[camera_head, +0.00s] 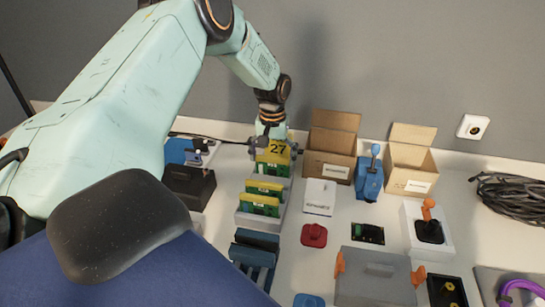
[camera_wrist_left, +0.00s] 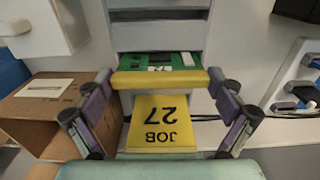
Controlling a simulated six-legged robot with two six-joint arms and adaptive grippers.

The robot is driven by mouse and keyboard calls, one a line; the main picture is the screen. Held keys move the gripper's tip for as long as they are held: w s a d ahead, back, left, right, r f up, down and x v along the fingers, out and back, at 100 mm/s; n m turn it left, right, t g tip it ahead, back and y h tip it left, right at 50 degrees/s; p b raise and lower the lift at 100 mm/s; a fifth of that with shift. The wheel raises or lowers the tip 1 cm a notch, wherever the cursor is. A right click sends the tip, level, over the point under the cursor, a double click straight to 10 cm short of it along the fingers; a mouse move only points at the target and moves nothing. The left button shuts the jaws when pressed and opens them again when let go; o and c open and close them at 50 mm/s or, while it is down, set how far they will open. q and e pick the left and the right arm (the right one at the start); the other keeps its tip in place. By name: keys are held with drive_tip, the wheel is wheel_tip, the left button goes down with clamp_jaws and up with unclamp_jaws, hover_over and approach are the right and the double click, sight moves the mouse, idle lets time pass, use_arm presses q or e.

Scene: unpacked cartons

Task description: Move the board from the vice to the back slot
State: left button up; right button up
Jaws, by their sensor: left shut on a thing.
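My left gripper (camera_head: 276,150) is shut on the board (camera_head: 273,165), a green board with a yellow top edge and a yellow tag reading 27. In the left wrist view the tag reads JOB 27 and the fingers (camera_wrist_left: 160,105) flank the board (camera_wrist_left: 160,80). The board is upright at the back end of the grey slotted rack (camera_head: 257,222). I cannot tell how deep it sits in the back slot. Two similar boards (camera_head: 262,196) stand in the rack nearer to me. A blue vice-like device (camera_head: 369,178) stands to the right. My right gripper is not in view.
Two open cartons (camera_head: 333,140) (camera_head: 411,160) stand behind on the right. A white box (camera_head: 320,196), a red item (camera_head: 314,236) and a grey bin (camera_head: 375,280) lie right of the rack. A dark box (camera_head: 188,187) stands left. Coiled cable (camera_head: 510,195) lies far right.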

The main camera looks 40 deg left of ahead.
use_arm(q)
drive_tip(key=o, duration=0.9)
wheel_tip(320, 180, up, 12)
